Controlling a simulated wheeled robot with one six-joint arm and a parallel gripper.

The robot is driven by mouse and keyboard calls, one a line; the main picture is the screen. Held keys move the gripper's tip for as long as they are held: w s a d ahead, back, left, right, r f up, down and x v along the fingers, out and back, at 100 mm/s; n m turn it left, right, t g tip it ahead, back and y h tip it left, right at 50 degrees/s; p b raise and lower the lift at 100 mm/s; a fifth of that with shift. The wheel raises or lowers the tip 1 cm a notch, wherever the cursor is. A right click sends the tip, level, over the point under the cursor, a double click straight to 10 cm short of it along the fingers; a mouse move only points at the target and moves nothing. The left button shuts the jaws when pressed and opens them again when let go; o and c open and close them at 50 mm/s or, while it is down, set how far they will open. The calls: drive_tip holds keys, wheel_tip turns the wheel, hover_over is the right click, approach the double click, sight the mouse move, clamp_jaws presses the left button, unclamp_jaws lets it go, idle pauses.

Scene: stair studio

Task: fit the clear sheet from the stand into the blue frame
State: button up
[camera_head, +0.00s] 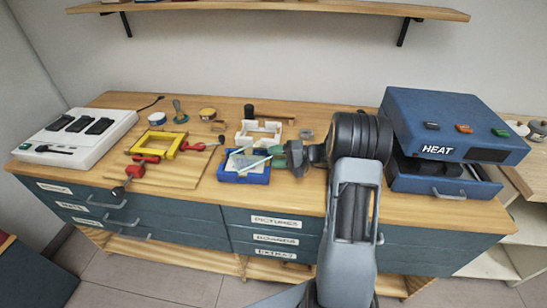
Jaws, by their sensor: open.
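The blue frame (246,179) lies on the wooden worktop, left of my arm. A pale, see-through sheet (242,161) shows over its opening, with a light edge that runs up to the right. It looks tilted or askew; I cannot tell whether it is seated in the frame. My gripper (276,156) is at the frame's right side, close to the sheet's right end, with its jaws open. Whether a finger touches the sheet is too small to tell. A white notched piece (244,138) stands just behind the blue frame; I cannot tell whether it is the stand.
A yellow frame (154,152) with red clamps (134,171) sits on a board to the left. A white switch box (80,133) stands far left, a blue heat press (455,120) at right. Small jars, a black cylinder (249,112) and tools line the back.

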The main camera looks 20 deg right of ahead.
clamp_jaws()
idle(0.9)
wheel_tip(320, 180, up, 3)
drive_tip(key=shift+f+p, duration=0.2)
drive_tip(key=shift+p, duration=0.4)
drive_tip(key=r+v, duration=0.2)
drive_tip(key=v, duration=1.2)
drive_tip(key=shift+p, duration=0.35)
drive_tip(key=shift+s+r, duration=0.1)
